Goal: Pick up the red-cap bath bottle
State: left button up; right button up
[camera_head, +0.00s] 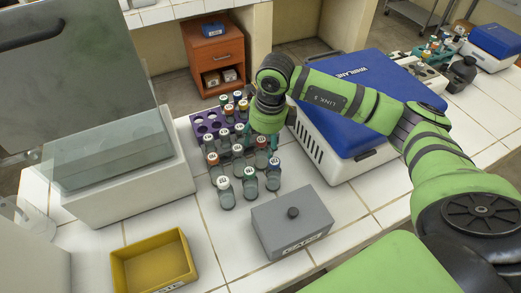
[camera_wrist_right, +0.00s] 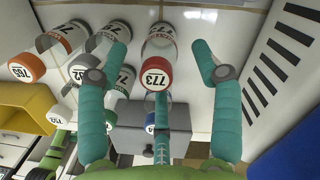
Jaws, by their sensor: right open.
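The red-cap bottle (camera_head: 261,143), numbered 773, stands upright on the tiled bench among other capped bottles. My right gripper (camera_wrist_right: 163,62) is open, with one finger on each side of the bottle and gaps visible beside the cap. In the head view the right gripper (camera_head: 266,150) points down at the bottle and partly hides it. My left gripper is not in view.
Several bottles stand close by, including an orange-red-cap one (camera_head: 213,159) and a blue-cap one (camera_head: 274,162). A purple rack (camera_head: 206,122) is behind. A grey box (camera_head: 290,222) is in front, a blue-lidded box (camera_head: 350,95) right, a yellow bin (camera_head: 153,265) front left.

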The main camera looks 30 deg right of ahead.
aim_at(260, 149)
jog(key=f, duration=0.2)
jog(key=f+p, duration=0.1)
jog(key=shift+w+a+f, duration=0.25)
jog(key=shift+w+f, duration=0.1)
jog(key=shift+f, duration=0.1)
jog(key=c, duration=1.2)
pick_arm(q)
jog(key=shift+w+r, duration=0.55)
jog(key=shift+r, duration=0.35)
pick_arm(e)
jog(key=shift+c, duration=0.2)
jog(key=shift+r, duration=0.1)
